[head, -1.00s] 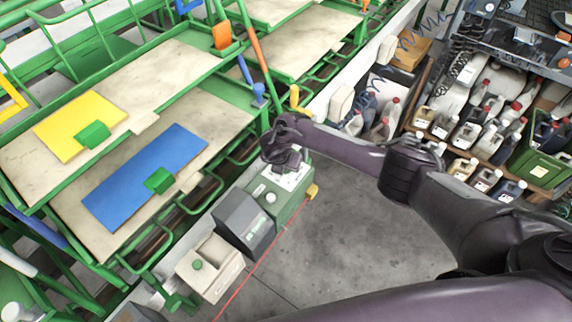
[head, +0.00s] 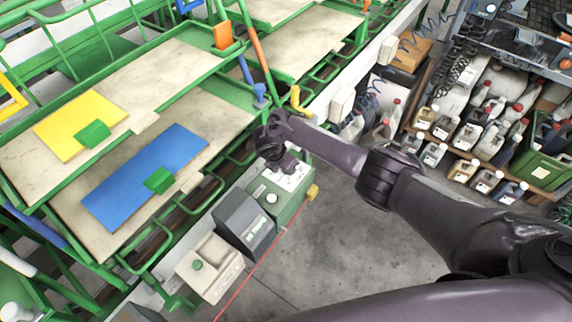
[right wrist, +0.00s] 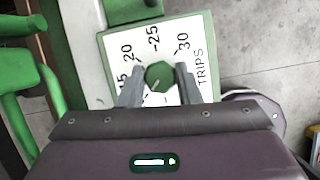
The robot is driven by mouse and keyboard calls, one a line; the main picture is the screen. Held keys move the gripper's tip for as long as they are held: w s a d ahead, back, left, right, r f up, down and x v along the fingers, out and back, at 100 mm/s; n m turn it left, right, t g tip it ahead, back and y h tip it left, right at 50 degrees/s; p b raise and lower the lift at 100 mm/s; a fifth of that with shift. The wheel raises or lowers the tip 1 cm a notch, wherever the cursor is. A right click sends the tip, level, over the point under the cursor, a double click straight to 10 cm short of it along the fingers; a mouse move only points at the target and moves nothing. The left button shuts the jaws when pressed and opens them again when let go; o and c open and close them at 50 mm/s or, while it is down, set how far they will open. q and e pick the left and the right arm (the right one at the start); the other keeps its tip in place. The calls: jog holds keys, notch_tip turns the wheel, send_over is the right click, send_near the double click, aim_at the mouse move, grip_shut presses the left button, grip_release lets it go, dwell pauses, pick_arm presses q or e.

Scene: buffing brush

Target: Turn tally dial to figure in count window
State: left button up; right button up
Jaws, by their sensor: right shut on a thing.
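The tally dial is a green knob (right wrist: 159,75) on a white plate (right wrist: 206,42) marked 15, 20, 25, 30 and TRIPS. My right gripper (right wrist: 160,84) is shut on the knob, one finger at each side. A faint light mark shows on the knob's lower left; which figure it points to is unclear. In the head view my right gripper (head: 284,163) reaches down onto the white top of the green box (head: 290,208), hiding the knob. I cannot make out a count window with a readable figure. My left gripper is not in view.
A dark grey box (head: 243,222) and a beige box (head: 209,268) stand beside the green box. Green-framed benches with a blue board (head: 146,176) and a yellow board (head: 80,124) lie left. Shelves of bottles (head: 468,135) stand right. The floor (head: 345,240) between is clear.

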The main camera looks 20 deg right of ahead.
aim_at(279, 177)
jog(key=o, duration=1)
jog(key=p+v, duration=0.1)
jog(key=v, duration=0.6)
jog(key=shift+s+a+r, duration=0.1)
jog(key=shift+s+r, duration=0.05)
jog(key=shift+r, duration=0.2)
